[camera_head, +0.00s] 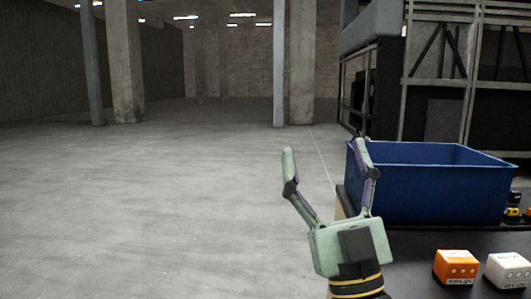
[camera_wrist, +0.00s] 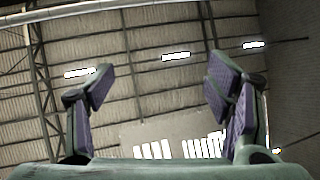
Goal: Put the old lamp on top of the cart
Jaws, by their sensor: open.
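My gripper (camera_head: 327,163) points upward in the head view, left of a blue bin, with its fingers spread and nothing between them. The open fingers also show in the wrist view (camera_wrist: 156,86), with only ceiling and wall beyond. An orange block (camera_head: 456,267) and a white block (camera_head: 508,270) with round marks and small lettering sit on a dark top (camera_head: 415,262) at lower right. I cannot tell whether either is the old lamp; the lettering is too small to read. No cart can be made out for certain; the dark top is cut off by the frame.
The blue bin (camera_head: 430,195) stands at the back of the dark top, its inside bottom hidden. A large framed structure (camera_head: 436,70) stands behind. Open concrete floor (camera_head: 150,210) spreads left, with pillars (camera_head: 127,60) farther back.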

